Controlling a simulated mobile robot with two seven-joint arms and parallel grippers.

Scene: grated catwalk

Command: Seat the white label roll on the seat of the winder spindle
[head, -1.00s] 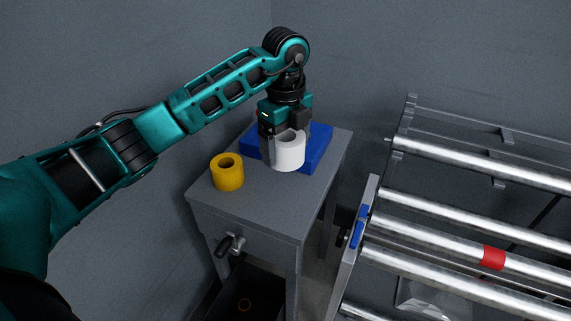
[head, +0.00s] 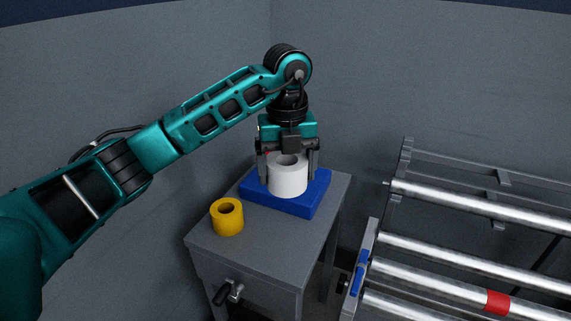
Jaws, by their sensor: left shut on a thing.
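The white label roll (head: 288,180) is upright, with its round hole facing up, at the blue pad (head: 307,208) on the small grey table. My left gripper (head: 288,168) points down from above and is shut on the roll, with one finger on its left side and one on its right. I cannot tell whether the roll's underside touches the pad or is just above it. Several long metal rollers lie at the right, and one carries a red band (head: 497,302). I cannot tell which part is the winder spindle's seat. My right gripper is not in view.
A yellow roll (head: 227,219) stands on the grey table (head: 265,245), left of the pad. A clamp handle (head: 228,293) sticks out from the table's front. The roller frame (head: 405,155) stands to the right, across a gap. Grey walls close off the back.

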